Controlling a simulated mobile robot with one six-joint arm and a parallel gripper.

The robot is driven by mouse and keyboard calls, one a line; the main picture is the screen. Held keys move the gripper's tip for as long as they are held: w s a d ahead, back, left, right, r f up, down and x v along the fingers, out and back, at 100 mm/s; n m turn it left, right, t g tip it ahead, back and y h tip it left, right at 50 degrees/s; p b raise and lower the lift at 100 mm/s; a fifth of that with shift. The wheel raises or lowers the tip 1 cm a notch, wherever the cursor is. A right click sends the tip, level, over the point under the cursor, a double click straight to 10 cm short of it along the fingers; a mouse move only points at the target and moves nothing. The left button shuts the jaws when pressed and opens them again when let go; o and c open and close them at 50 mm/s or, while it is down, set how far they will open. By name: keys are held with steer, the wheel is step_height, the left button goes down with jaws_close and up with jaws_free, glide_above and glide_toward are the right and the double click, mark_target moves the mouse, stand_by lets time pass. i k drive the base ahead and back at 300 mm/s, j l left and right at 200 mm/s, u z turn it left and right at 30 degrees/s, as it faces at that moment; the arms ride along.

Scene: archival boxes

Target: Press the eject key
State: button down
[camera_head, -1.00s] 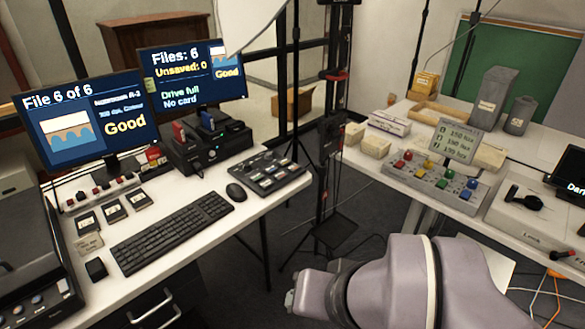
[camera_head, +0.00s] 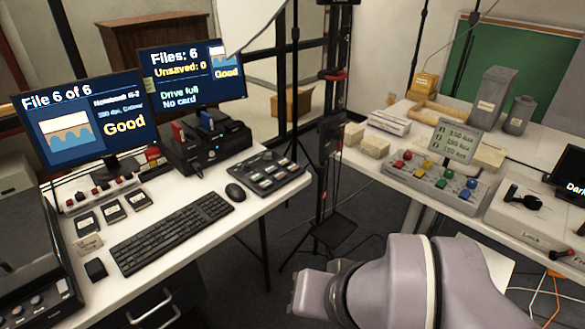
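No key with a readable eject label shows. A dark key panel (camera_head: 266,173) with several small light, red and green keys lies at the right of the left desk, next to the mouse. Behind it a black card drive (camera_head: 208,148) holds a red and a blue card in its top and shows a small green light. The right monitor (camera_head: 192,74) reads "Files: 6", "Unsaved: 0", "Drive full", "No card". The left monitor (camera_head: 88,122) reads "File 6 of 6" and "Good". My lilac arm fills the bottom right; my gripper is not in view.
A keyboard (camera_head: 172,232), mouse (camera_head: 235,192) and several small black cards lie on the left desk. On the right table stand a console with coloured buttons (camera_head: 430,183) and pale boxes (camera_head: 375,146). A dark stand (camera_head: 333,170) rises between the tables.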

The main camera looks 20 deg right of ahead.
mark_target(292, 168)
steer(key=i+j+u, duration=0.1)
steer(key=i+u, duration=0.15)
steer(key=i, duration=1.45)
